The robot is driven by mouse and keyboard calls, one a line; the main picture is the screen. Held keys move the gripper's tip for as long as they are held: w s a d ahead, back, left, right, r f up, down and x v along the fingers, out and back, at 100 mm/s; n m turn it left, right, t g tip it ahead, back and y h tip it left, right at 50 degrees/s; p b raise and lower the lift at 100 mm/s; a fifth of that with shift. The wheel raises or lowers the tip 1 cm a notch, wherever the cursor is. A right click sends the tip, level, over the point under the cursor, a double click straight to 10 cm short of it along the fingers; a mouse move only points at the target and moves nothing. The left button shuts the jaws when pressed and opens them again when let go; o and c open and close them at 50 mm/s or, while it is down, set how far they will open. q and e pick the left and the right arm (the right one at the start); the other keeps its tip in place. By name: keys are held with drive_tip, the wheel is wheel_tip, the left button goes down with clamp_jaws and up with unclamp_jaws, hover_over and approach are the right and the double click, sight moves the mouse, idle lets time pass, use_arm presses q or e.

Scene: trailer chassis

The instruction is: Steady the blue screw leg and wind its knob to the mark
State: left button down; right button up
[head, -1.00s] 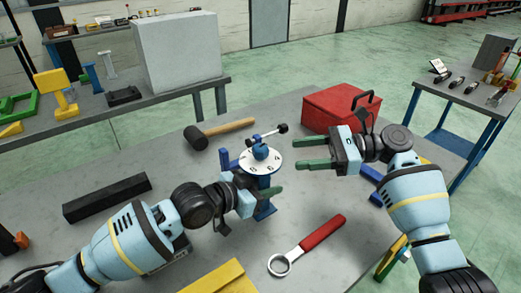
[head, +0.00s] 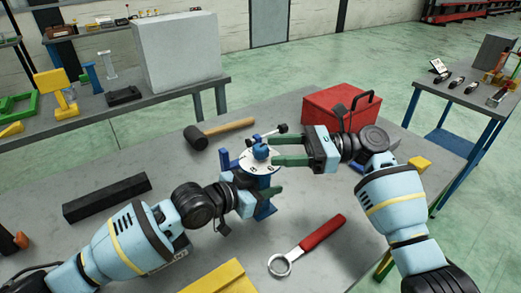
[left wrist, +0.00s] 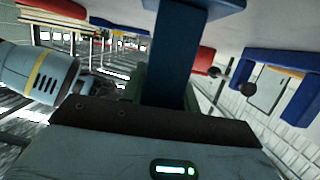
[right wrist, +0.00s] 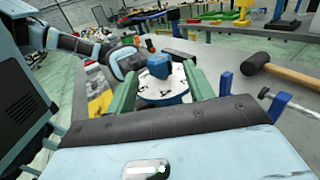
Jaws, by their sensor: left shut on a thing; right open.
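The blue screw leg (head: 266,208) stands upright on the grey table, topped by a white marked dial (head: 248,165) and a blue knob (head: 260,151) with a crank bar (head: 268,133). My left gripper (head: 262,197) is shut on the leg's post below the dial; the blue post fills the middle of the left wrist view (left wrist: 172,55). My right gripper (head: 277,153) is open at the dial's right side, its green fingers level with the knob. In the right wrist view the knob (right wrist: 158,66) sits between the fingertips, with gaps showing. The mark cannot be made out.
A black-headed mallet (head: 215,133) lies behind the leg and a red toolbox (head: 335,107) stands at back right. A ring wrench with a red handle (head: 322,232) lies in front. A black bar (head: 107,198) lies left, a yellow piece (head: 222,279) at the front edge.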

sight(266, 157)
drive_tip(key=shift+s+a, duration=0.2)
drive_tip(key=shift+a, duration=2.2)
drive_tip(key=c, duration=1)
drive_tip(key=shift+o, duration=0.2)
drive_tip(key=shift+m+t, duration=0.4)
drive_tip(key=shift+t, duration=0.2)
drive_tip(key=m+t, duration=0.2)
drive_tip(key=t, duration=0.1)
drive_tip(key=m+t+h, duration=0.1)
drive_tip(key=t, duration=0.1)
drive_tip(key=shift+f+m+t, duration=0.1)
drive_tip(key=shift+m+t, duration=0.3)
drive_tip(key=shift+s+a+m+t+h, duration=0.1)
drive_tip(key=shift+m+t+h, duration=0.9)
drive_tip(key=shift+t, duration=0.5)
drive_tip(key=shift+m+t+h, duration=0.7)
drive_tip(key=shift+m+t, duration=0.5)
drive_tip(key=shift+t, duration=0.3)
drive_tip(key=shift+f, duration=0.1)
